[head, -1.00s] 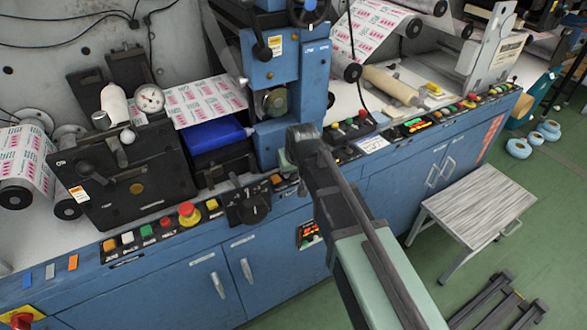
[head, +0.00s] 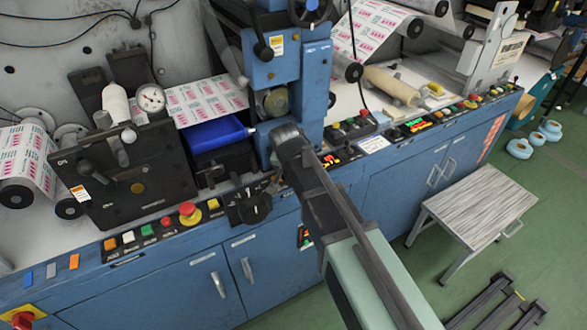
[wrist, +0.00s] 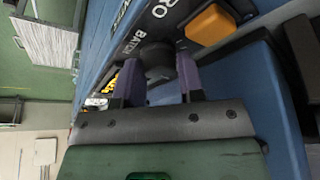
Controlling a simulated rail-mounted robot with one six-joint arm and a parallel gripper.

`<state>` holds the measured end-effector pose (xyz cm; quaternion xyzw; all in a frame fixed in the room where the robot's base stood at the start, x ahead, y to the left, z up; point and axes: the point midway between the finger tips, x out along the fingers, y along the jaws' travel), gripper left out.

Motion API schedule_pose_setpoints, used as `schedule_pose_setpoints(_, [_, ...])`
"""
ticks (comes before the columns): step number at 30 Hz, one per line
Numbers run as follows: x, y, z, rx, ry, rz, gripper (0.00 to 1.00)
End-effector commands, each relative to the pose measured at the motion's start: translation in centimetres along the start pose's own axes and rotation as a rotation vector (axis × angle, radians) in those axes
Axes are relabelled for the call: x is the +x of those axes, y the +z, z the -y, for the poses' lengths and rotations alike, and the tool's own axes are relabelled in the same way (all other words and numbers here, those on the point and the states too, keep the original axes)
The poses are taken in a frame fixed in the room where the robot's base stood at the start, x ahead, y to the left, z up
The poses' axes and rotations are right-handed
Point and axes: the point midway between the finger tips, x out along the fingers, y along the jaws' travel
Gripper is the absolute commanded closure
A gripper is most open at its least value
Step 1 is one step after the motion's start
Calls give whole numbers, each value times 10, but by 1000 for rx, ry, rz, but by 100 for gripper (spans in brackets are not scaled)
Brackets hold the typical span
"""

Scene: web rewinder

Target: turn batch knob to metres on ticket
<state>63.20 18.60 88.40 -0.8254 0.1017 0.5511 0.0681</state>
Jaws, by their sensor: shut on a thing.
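My gripper (wrist: 160,82) shows in the wrist view, with its purple-tipped fingers either side of a dark round knob (wrist: 156,56) and shut on it. The panel lettering beside the knob reads "BATCH", so this is the batch knob.
An orange button (wrist: 210,24) sits close beside the knob, near lettering ending in "RO". A large black selector knob (head: 250,206) and a red mushroom button (head: 189,212) are to the left. A step stool (head: 478,205) stands on the floor at right.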

Motion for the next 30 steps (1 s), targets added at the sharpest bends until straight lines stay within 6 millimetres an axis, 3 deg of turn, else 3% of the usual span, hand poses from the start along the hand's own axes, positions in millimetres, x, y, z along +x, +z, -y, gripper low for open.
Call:
schedule_pose_setpoints(11, [0,1,0,4,2,3,88])
schedule_pose_setpoints(12, [0,1,0,4,3,3,60])
schedule_pose_setpoints(13, [0,1,0,4,2,3,57])
schedule_pose_setpoints(22, [-3,0,0,3,2,1,57])
schedule_pose_setpoints(26, [-20,-2,0,3,2,1,57])
schedule_pose_setpoints(30, [-54,-3,0,1,2,1,57])
